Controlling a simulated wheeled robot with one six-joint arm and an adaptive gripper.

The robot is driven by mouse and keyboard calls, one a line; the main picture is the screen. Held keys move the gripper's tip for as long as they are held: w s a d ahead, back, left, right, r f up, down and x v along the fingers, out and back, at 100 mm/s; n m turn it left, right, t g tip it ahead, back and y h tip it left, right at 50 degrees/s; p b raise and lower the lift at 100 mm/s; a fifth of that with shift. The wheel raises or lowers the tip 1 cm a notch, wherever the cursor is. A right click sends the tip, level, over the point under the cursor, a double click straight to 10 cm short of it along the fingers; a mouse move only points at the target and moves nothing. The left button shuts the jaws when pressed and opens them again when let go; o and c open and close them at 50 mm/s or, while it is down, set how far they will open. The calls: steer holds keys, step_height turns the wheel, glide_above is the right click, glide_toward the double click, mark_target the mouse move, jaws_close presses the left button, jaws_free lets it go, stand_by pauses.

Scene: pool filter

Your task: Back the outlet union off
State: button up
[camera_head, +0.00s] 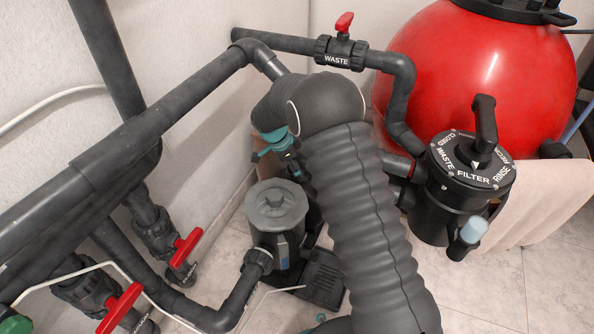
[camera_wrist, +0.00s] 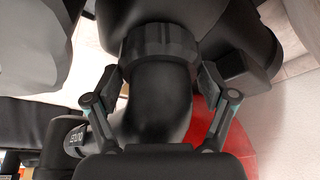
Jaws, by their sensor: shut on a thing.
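In the wrist view a dark ribbed union nut (camera_wrist: 160,42) sits on a black pipe (camera_wrist: 158,105); I take it for the outlet union. My gripper (camera_wrist: 160,74) has one finger on each side of it, with the dark pads against the nut's lower edge, and is shut on it. The pads' exact contact is hard to see, dark on dark. In the head view my grey sleeved arm hides the union and most of my gripper; only teal and black parts of it (camera_head: 275,146) show above the pump.
The pump's grey-lidded pot (camera_head: 277,210) stands close left of my arm. A multiport valve (camera_head: 468,172) and red filter tank (camera_head: 480,65) are on the right. The waste valve (camera_head: 340,52) and pipes run behind. Red-handled valves (camera_head: 186,247) are at left. Floor is bare at lower right.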

steer(key=shift+f+n+t+b, duration=0.2)
steer(key=shift+n+t+b, duration=0.1)
steer(key=shift+n+b, duration=0.5)
steer(key=shift+r+n, duration=0.2)
steer(key=shift+n, duration=0.2)
steer(key=shift+y, duration=0.3)
steer(key=o, duration=1)
steer(key=v, duration=1.2)
steer(key=shift+s, duration=0.2)
steer(key=shift+f, duration=0.1)
